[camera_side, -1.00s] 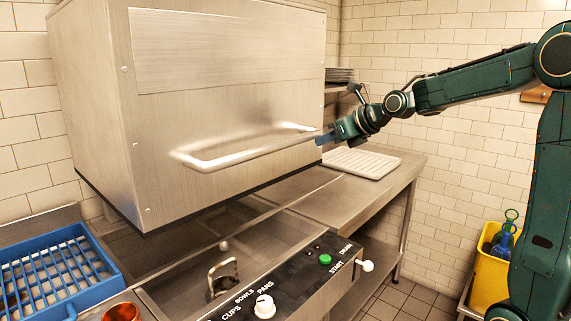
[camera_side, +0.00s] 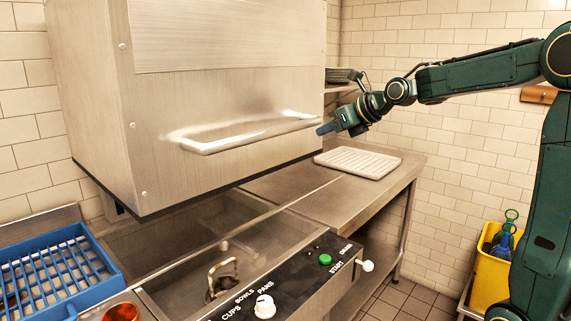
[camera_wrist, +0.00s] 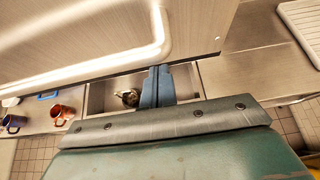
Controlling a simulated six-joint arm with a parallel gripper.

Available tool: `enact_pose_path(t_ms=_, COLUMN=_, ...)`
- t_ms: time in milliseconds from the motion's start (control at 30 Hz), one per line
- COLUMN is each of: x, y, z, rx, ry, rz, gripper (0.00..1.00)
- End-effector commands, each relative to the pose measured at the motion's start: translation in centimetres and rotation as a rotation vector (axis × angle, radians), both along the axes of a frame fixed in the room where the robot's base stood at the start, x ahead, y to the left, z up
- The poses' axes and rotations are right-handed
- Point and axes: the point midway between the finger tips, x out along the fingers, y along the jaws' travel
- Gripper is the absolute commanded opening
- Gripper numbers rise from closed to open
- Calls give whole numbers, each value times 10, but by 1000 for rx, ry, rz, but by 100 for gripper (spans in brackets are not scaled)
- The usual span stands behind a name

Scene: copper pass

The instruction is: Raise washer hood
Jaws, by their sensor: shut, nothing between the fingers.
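The washer hood (camera_side: 220,95) is a large steel box raised above the sink-like basin (camera_side: 200,255), with a gap beneath its lower edge. A pale bar handle (camera_side: 250,135) runs across its front. My gripper (camera_side: 325,128) is shut and empty at the right end of the handle, its blue fingertips close to the bar. In the wrist view the shut blue fingers (camera_wrist: 157,86) lie just below the handle's corner (camera_wrist: 160,40). I cannot tell whether they touch it.
A control panel (camera_side: 300,275) with a green button and white knobs fronts the basin. A blue rack (camera_side: 50,275) is at left. A white ridged tray (camera_side: 357,162) lies on the right counter (camera_side: 310,195). A yellow bucket (camera_side: 492,270) stands lower right.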

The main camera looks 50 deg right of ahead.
Motion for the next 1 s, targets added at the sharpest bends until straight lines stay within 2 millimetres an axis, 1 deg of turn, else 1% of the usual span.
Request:
enact_pose_path(t_ms=167, x=-4, y=0, z=-17, rx=3, ry=3, rz=-2, gripper=0)
enact_pose_path(t_ms=300, x=-8, y=0, z=-35, rx=3, ry=3, rz=-2, gripper=0)
enact_pose_path(t_ms=333, x=-13, y=-1, z=-28, rx=-1, ry=-3, rz=-4, gripper=0)
enact_pose_path(t_ms=400, x=-22, y=-1, z=-22, rx=-1, ry=-4, rz=-3, gripper=0)
enact_pose_path(t_ms=800, x=-74, y=-1, z=8, rx=-2, ry=-3, rz=-3, gripper=0)
enact_pose_path(t_ms=1000, x=-88, y=0, z=16, rx=0, ry=-2, rz=-1, gripper=0)
